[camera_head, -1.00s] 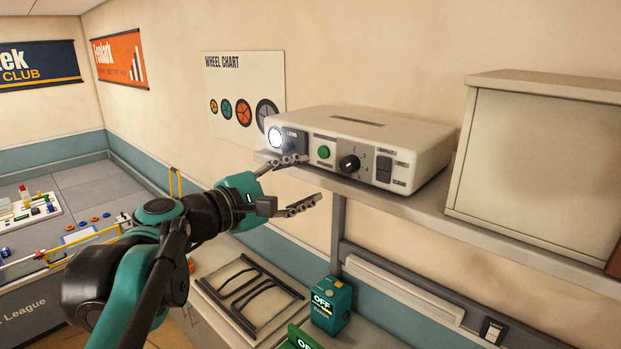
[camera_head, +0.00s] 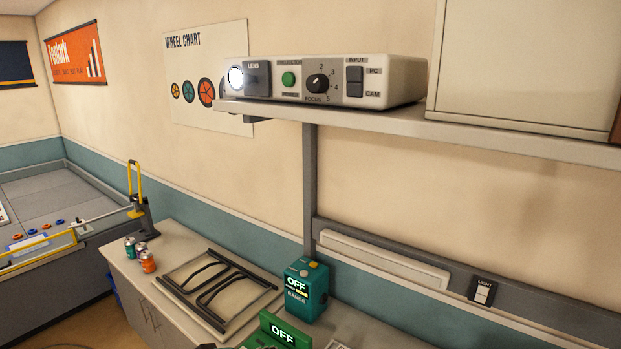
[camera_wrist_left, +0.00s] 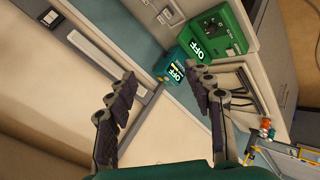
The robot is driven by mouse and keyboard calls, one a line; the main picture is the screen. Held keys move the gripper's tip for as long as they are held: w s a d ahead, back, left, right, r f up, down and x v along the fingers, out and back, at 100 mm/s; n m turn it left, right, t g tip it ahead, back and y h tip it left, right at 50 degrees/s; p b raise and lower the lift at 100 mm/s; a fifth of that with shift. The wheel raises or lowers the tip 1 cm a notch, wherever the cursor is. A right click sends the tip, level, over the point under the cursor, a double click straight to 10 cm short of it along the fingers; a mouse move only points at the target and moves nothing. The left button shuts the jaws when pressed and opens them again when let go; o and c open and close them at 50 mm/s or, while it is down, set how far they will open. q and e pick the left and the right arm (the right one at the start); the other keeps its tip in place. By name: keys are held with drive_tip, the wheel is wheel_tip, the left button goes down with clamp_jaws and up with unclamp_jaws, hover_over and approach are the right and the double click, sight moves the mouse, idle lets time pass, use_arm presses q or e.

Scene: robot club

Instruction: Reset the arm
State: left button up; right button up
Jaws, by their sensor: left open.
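My left gripper (camera_wrist_left: 168,95) shows in the left wrist view with its two dark fingers spread apart and nothing between them. In that view it hangs over the bench, with a teal box marked OFF (camera_wrist_left: 172,68) and a green device marked OFF (camera_wrist_left: 215,38) beyond the fingertips. The head view does not clearly show the left gripper; only a small dark part shows at the bottom edge. My right gripper is in neither view.
A white projector (camera_head: 335,80) with a lit lens sits on the wall shelf (camera_head: 480,136), beside a large cabinet (camera_head: 525,65). Below, the bench holds a teal OFF box (camera_head: 306,290), a green OFF device (camera_head: 283,332), a tray (camera_head: 180,300) and small cans (camera_head: 147,262).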

use_arm(q)
drive_tip(key=s+a+f+m+y+b, duration=0.1)
drive_tip(key=s+a+f+b, duration=0.1)
drive_tip(key=f, duration=0.5)
drive_tip(key=s+a+f+m+y+b, duration=0.2)
drive_tip(key=a+f+b, duration=0.1)
drive_tip(key=f, duration=0.5)
drive_tip(key=s+a+f+m+g+y+b, duration=0.1)
drive_tip(key=f+b, duration=0.3)
drive_tip(key=f, duration=0.4)
drive_tip(key=shift+s+a+m+y, duration=0.4)
drive_tip(key=shift+s+a+m, duration=0.2)
drive_tip(key=shift+s+a, duration=0.25)
